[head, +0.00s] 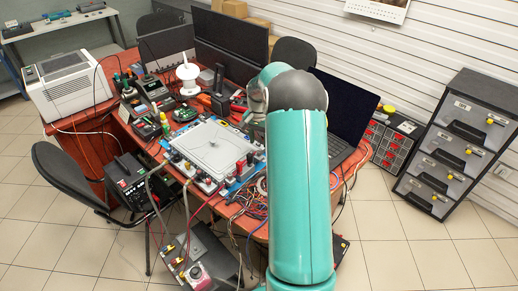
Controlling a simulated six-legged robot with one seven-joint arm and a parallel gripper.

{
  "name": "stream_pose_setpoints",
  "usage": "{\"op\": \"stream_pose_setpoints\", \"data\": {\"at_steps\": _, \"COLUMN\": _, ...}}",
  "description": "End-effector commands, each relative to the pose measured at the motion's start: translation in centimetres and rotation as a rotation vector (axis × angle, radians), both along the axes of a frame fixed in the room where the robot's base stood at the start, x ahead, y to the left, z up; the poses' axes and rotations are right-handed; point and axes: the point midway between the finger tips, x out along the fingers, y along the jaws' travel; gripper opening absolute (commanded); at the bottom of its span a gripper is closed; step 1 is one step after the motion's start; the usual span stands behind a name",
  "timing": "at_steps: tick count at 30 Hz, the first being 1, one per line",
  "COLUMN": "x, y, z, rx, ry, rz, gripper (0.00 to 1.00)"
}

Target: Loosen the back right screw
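A light grey square plate (213,146) lies on the red-brown desk, with a thin dark line or part near its middle. Small black and red parts stand along its front and right edges. The back right screw is too small to make out, and my arm stands close to that side of the plate. My teal arm (298,190) rises from the bottom of the head view and bends at a dark grey joint above the desk's right part. I cannot make out my gripper; it seems hidden behind the arm.
Loose coloured wires (242,200) lie right of the plate's front. An open laptop (342,108) stands right of my arm, and monitors (232,47) stand behind. Bottles, a white spool (188,78) and instruments crowd the back left. A black chair (70,180) stands left.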

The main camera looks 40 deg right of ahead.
Motion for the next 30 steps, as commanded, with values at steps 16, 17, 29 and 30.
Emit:
{"op": "stream_pose_setpoints", "data": {"at_steps": 16, "x": 0.0, "y": 0.0, "z": -4.9, "rx": 0.000, "ry": 0.000, "rz": 0.000, "gripper": 0.40}}
{"op": "stream_pose_setpoints", "data": {"at_steps": 17, "x": 0.0, "y": 0.0, "z": -4.8, "rx": 0.000, "ry": 0.000, "rz": 0.000, "gripper": 0.40}}
{"op": "stream_pose_setpoints", "data": {"at_steps": 29, "x": 0.0, "y": 0.0, "z": -4.8, "rx": -0.001, "ry": 0.000, "rz": 0.001, "gripper": 0.00}}
{"op": "stream_pose_setpoints", "data": {"at_steps": 30, "x": 0.0, "y": 0.0, "z": -4.8, "rx": -0.001, "ry": 0.000, "rz": 0.003, "gripper": 0.00}}
